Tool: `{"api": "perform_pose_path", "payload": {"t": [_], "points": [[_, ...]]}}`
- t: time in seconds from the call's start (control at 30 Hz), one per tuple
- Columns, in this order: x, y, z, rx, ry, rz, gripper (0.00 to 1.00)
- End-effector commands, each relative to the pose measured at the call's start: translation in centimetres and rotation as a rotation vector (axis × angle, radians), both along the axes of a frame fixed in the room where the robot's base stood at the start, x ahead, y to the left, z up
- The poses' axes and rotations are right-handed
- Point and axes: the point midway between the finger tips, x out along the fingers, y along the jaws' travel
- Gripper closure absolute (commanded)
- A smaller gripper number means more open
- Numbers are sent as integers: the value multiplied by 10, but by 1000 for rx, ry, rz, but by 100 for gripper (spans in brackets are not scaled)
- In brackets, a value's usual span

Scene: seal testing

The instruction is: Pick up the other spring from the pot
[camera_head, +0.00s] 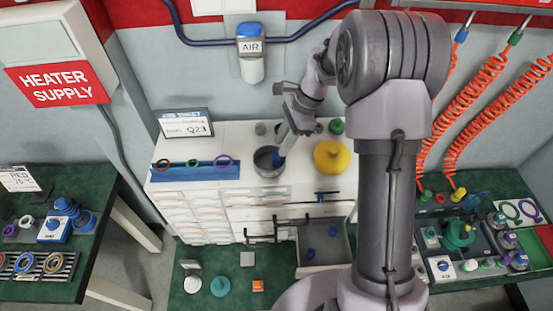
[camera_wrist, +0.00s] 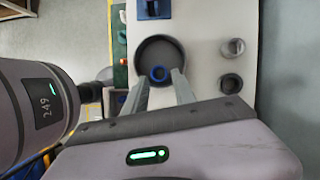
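The pot (camera_head: 259,170) is a dark grey round vessel on the white cabinet top. In the wrist view the pot (camera_wrist: 142,52) is seen from above, with a blue ring-shaped spring (camera_wrist: 158,73) inside near its lower side. The spring shows in the head view as a small blue shape (camera_head: 277,160). My gripper (camera_wrist: 160,80) points down into the pot. Its two fingers are apart on either side of the spring, with gaps visible. The fingertips are at or within the rim; their exact depth is unclear.
A yellow knobbed object (camera_head: 331,160) stands right of the pot. A blue rack (camera_head: 210,173) with rings stands left. Two grey cups (camera_wrist: 232,47) are near the pot in the wrist view. An open drawer (camera_head: 322,268) below holds small blue pieces (camera_head: 333,230).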

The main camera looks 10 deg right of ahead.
Motion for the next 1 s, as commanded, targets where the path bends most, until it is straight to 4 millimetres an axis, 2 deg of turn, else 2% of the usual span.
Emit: {"api": "perform_pose_path", "payload": {"t": [0.2, 0.3, 0.53, 0.7, 1.0], "points": [[-2, 13, -39, 0, 1, 2, 68], [-2, 18, -49, 0, 1, 1, 68], [-2, 19, -50, -1, 0, 1, 68], [-2, 18, -50, -1, -1, 2, 100], [-2, 18, -49, -1, -2, 1, 100]]}}
